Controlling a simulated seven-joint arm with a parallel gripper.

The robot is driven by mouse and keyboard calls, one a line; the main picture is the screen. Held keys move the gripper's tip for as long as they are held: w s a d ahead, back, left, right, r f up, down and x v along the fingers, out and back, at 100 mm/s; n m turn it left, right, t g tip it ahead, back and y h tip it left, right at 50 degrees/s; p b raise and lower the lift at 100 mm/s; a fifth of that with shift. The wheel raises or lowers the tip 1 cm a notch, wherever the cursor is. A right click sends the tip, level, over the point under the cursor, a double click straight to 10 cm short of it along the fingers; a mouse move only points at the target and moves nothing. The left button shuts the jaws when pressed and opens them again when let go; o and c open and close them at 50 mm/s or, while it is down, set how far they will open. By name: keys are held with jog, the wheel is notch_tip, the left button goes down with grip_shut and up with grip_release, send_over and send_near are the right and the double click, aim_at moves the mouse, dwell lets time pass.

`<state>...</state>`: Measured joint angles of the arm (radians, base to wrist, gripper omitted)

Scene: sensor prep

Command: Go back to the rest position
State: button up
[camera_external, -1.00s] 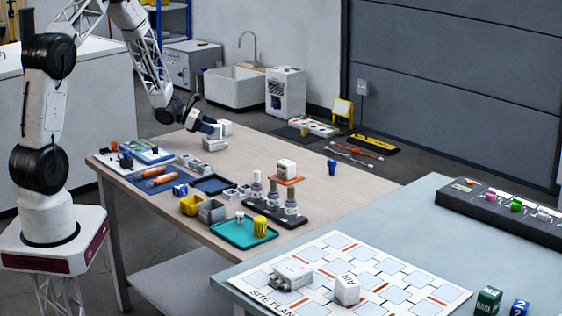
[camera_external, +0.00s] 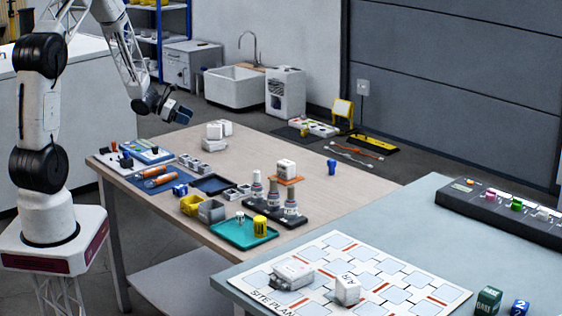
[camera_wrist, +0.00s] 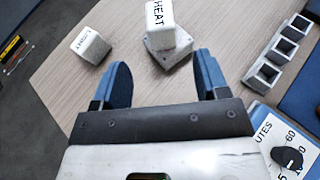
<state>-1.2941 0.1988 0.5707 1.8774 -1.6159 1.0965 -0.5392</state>
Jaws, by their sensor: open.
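My gripper (camera_external: 180,115) is raised above the far left part of the wooden table (camera_external: 300,150) in the external view. In the wrist view my gripper (camera_wrist: 160,82) shows its two blue fingers spread apart with nothing between them. Beyond the fingertips, a white block marked "HEAT" (camera_wrist: 160,17) sits on a grey base (camera_wrist: 168,52). A smaller white and grey block (camera_wrist: 90,45) stands apart to its left. In the external view the white blocks (camera_external: 213,131) stand on the table, below and right of my gripper.
Below my gripper lie a blue-white panel (camera_external: 148,152), orange-handled tools (camera_external: 157,181) and several grey holders. A teal tray (camera_external: 240,240) and a black stand with grey posts (camera_external: 275,212) are nearer the front. The air around my gripper is clear.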

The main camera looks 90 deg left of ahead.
dwell(0.8)
jog(key=w+d+r+m+g+h, duration=0.1)
jog(key=w+d+r+m+h, duration=0.1)
jog(key=w+d+r+m, duration=0.35)
jog(key=w+d+r+m+g+h, duration=0.1)
jog(key=w+d+r+m+h, duration=0.15)
jog(key=w+d, duration=0.6)
jog(key=w+d+r+m+g+h, duration=0.1)
jog(key=d+r+m+g, duration=0.2)
jog(key=d, duration=0.7)
jog(key=w+d+r+m+g+h, duration=0.1)
jog(key=w+d+r+m+h, duration=0.3)
jog(key=d, duration=0.6)
jog(key=s+d+r+m+g+y, duration=0.1)
jog(key=s+d+r+m+g, duration=0.15)
jog(key=d, duration=0.35)
jog(key=s+d+r+m+g+y, duration=0.1)
jog(key=s+d+r+m+y, duration=0.2)
jog(key=d, duration=0.4)
jog(key=s+d+r+m+g, duration=0.1)
jog(key=s+d+r+m, duration=0.1)
jog(key=s+d+m, duration=0.3)
jog(key=s+d+r+m+y, duration=0.4)
jog(key=s+d+m, duration=0.6)
jog(key=s+d, duration=0.3)
jog(key=shift+s+d+r+m+y, duration=0.25)
jog(key=shift+s+m+y, duration=0.15)
jog(key=shift+y, duration=0.35)
